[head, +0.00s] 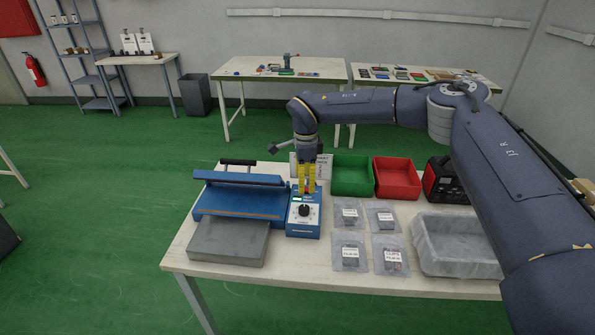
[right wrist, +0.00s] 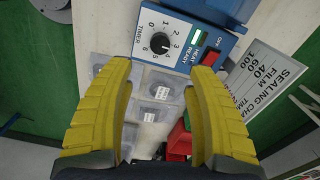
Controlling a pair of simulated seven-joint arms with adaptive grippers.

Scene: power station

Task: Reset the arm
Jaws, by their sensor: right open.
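My right arm (head: 360,105) reaches in from the right over the table, bent at the elbow. Its right gripper (head: 306,188) points down above the blue control box of the sealer. In the right wrist view the yellow fingers (right wrist: 162,105) are apart with nothing between them. Beyond the fingertips is the control box (right wrist: 185,40) with a black timer knob (right wrist: 160,43) and a label reading HEAT READY. The control box also shows in the head view (head: 304,227). My left gripper is not in view.
A blue sealer (head: 240,203) with a grey platform (head: 228,243) stands at the table's left. A sealing chart (right wrist: 262,85) stands behind the box.

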